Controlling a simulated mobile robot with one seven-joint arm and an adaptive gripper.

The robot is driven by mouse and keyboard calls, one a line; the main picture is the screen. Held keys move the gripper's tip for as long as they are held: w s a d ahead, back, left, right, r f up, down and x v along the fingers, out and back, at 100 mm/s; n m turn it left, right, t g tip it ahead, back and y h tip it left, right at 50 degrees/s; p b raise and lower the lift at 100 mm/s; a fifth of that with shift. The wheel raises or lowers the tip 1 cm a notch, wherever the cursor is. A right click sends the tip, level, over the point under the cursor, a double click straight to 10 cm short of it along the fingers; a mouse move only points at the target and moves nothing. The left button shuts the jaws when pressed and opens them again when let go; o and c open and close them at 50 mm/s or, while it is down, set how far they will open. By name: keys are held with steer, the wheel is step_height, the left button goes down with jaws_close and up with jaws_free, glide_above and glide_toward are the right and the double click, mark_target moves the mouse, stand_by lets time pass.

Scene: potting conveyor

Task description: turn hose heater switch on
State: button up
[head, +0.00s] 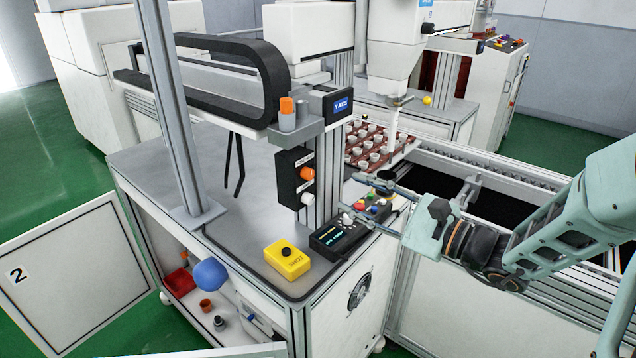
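No label reading "hose heater" is legible, so I cannot tell which control is that switch. A black switch box (293,180) on the metal post carries an orange knob (307,174) and a white knob (308,199). Below it, a black control unit with a small lit display (335,240) sits on the grey worktop (240,200). My gripper (353,199) reaches in from the right, to the right of the switch box and above the control unit's right end. Its two thin fingers are spread apart, with nothing visibly held.
A yellow box with a black button (287,260) stands at the worktop's front. A panel with coloured buttons (374,205) is behind my fingers. A red tray of small cups (368,142) lies under the white dispensing head (395,60). An open cabinet door (65,275) is at lower left.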

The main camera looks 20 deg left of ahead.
mark_target(311, 176)
steer(key=x, duration=1)
steer(key=shift+a, duration=0.1)
steer(key=shift+s, duration=0.1)
jaws_close()
